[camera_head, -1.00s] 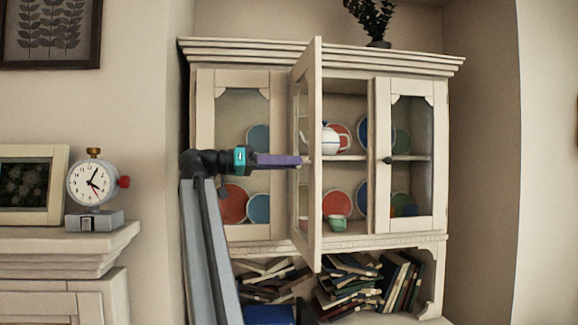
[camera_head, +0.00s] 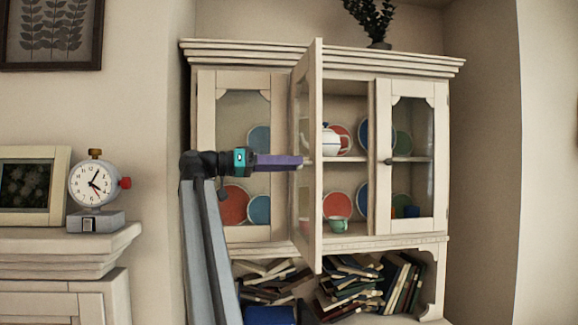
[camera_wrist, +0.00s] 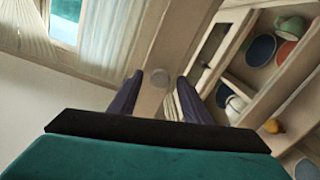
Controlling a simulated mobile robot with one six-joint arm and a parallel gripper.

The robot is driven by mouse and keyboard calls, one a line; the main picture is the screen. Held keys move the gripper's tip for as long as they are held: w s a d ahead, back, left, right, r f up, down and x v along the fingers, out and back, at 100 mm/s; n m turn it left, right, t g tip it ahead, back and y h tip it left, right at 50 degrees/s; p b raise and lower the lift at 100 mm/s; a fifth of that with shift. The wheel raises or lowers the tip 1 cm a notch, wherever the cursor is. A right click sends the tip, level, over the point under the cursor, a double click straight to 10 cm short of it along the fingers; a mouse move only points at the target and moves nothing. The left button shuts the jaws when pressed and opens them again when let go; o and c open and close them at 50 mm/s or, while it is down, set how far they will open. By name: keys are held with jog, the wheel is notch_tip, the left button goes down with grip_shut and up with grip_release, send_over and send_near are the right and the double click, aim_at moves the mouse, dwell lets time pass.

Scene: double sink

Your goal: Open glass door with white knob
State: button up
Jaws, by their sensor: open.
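The glass door with the white knob (camera_head: 308,150) is the middle door of the cream cabinet. It stands swung well out, seen nearly edge-on in the head view. The white knob (camera_wrist: 160,82) shows in the wrist view as a pale disc on the door frame, between and a little beyond my fingers. My gripper (camera_head: 300,162) is open at the door's left face, its purple fingers pointing at the frame. It also shows in the wrist view (camera_wrist: 160,90). I cannot tell whether a finger touches the knob or door.
Behind the open door, the shelves hold a white teapot (camera_head: 330,140), a green cup (camera_head: 338,224) and several plates. The right door (camera_head: 440,150) with a dark knob is shut. Books (camera_head: 360,285) lie below. A clock (camera_head: 95,184) stands on the mantel at left.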

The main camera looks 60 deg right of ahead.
jog(key=b+v, duration=0.2)
jog(key=v, duration=1.1)
jog(key=shift+w+a, duration=0.1)
jog(key=shift+w, duration=0.05)
